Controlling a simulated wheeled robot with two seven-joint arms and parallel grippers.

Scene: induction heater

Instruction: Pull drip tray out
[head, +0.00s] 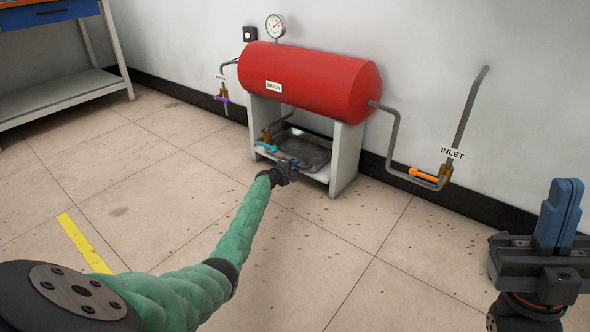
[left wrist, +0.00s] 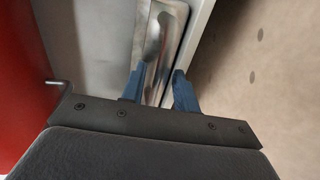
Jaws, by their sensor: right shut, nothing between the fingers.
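The drip tray (head: 308,152) is a shallow dark metal tray. It lies on the low base of the stand, under the red tank. My left gripper (head: 291,166) is at the tray's front edge. In the left wrist view, the blue fingers of my left gripper (left wrist: 158,90) are spread apart, with the shiny tray rim (left wrist: 160,48) between them. I cannot make out contact on either side. My right gripper (head: 562,212) is shut and empty, raised at the far right, away from the tray.
The red tank (head: 305,80) sits above on grey supports (head: 346,158). A teal-handled drain valve (head: 267,146) is just left of the tray. The inlet pipe with an orange handle (head: 424,175) stands to the right. The floor (head: 290,255) in front is clear.

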